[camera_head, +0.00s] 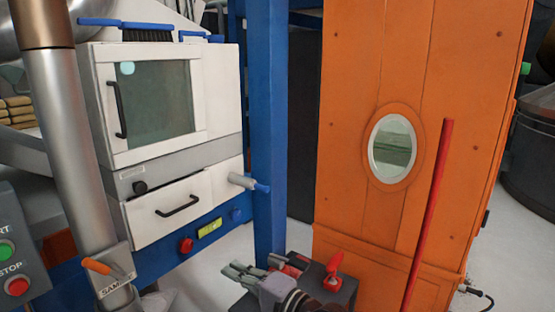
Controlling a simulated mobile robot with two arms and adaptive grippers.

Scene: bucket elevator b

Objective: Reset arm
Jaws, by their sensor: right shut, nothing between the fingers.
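My right gripper (238,272) shows at the bottom centre. Its grey fingers point left, and its wrist comes in from the bottom edge. The fingers are close together with nothing between them. It hangs in front of a blue upright post (268,130) and below the white cabinet (165,130), touching neither as far as I can see. My left gripper is not in view.
An orange housing (350,130) with an oval window (392,148) and a slanted red bar (430,215) stands right. A red handle (334,272) is beside my wrist. A metal pipe (70,140) and START/STOP box (18,240) are left. Pale floor (215,262) shows between.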

